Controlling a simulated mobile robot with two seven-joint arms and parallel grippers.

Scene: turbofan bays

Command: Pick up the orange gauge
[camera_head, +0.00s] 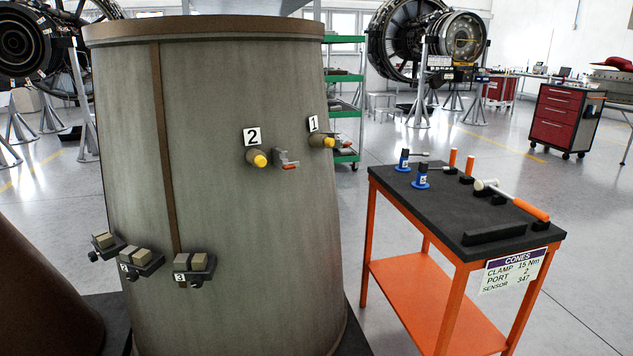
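No item is clearly readable as a gauge. Orange things on the black top of the orange cart (400,179) are two small upright orange cylinders, one at the back (453,158) and one to its right (470,164). A tool with a white head and an orange handle (531,209) lies across the right side of the top. I cannot tell which of these is the orange gauge. Neither of my grippers shows in the head view.
The large grey cone (230,200) with numbered yellow-tipped ports stands left of the cart. Floor (590,220) right of the cart is clear.

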